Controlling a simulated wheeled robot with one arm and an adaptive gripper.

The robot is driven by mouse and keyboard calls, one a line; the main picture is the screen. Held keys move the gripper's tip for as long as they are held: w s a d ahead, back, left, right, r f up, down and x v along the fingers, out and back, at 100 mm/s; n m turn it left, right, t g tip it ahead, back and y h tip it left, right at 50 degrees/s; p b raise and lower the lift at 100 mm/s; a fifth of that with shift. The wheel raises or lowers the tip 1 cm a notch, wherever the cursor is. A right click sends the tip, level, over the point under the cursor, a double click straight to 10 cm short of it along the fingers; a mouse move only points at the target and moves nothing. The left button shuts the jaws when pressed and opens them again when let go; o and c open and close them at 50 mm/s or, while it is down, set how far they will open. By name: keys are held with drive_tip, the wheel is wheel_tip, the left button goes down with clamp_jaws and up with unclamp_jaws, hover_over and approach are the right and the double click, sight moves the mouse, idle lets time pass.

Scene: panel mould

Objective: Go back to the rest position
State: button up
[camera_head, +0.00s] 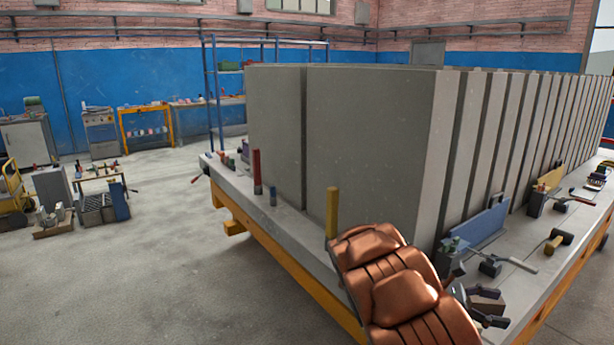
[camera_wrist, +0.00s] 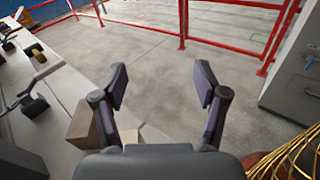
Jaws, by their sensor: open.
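My gripper (camera_head: 500,307) shows at the lower right of the head view, over the near edge of the long grey table, partly hidden behind my copper-coloured arm. In the wrist view my gripper (camera_wrist: 161,85) has its two dark fingers spread wide, with only bare floor seen between them. It is open and empty. A brown block (camera_wrist: 84,132) lies on the table to the left of the left finger, apart from the gap between the fingers. The block also shows in the head view (camera_head: 487,304), close to the fingers.
The table (camera_head: 290,222) carries tall grey panels (camera_head: 370,150). A blue plate (camera_head: 480,222), a mallet (camera_head: 558,240) and several clamps lie along its right side. A yellow post (camera_head: 332,212) stands at the near corner. Red railing (camera_wrist: 140,23) and a grey cabinet (camera_wrist: 290,85) stand beyond open floor.

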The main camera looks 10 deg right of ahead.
drive_tip(key=s+a+m+t+y, duration=0.2)
drive_tip(key=s+a+y, duration=0.3)
drive_tip(key=a, duration=0.7)
drive_tip(key=s+a+m+t+y, duration=0.2)
drive_tip(key=s+a+m+y, duration=0.3)
drive_tip(key=s+a, duration=0.4)
drive_tip(key=s+a+m+t+y, duration=0.2)
drive_tip(key=s+a+m+y, duration=0.2)
drive_tip(key=s+a, duration=0.4)
drive_tip(key=a+y, duration=0.1)
drive_tip(key=a, duration=0.5)
drive_tip(key=shift+a+t, duration=0.3)
drive_tip(key=shift+a, duration=0.1)
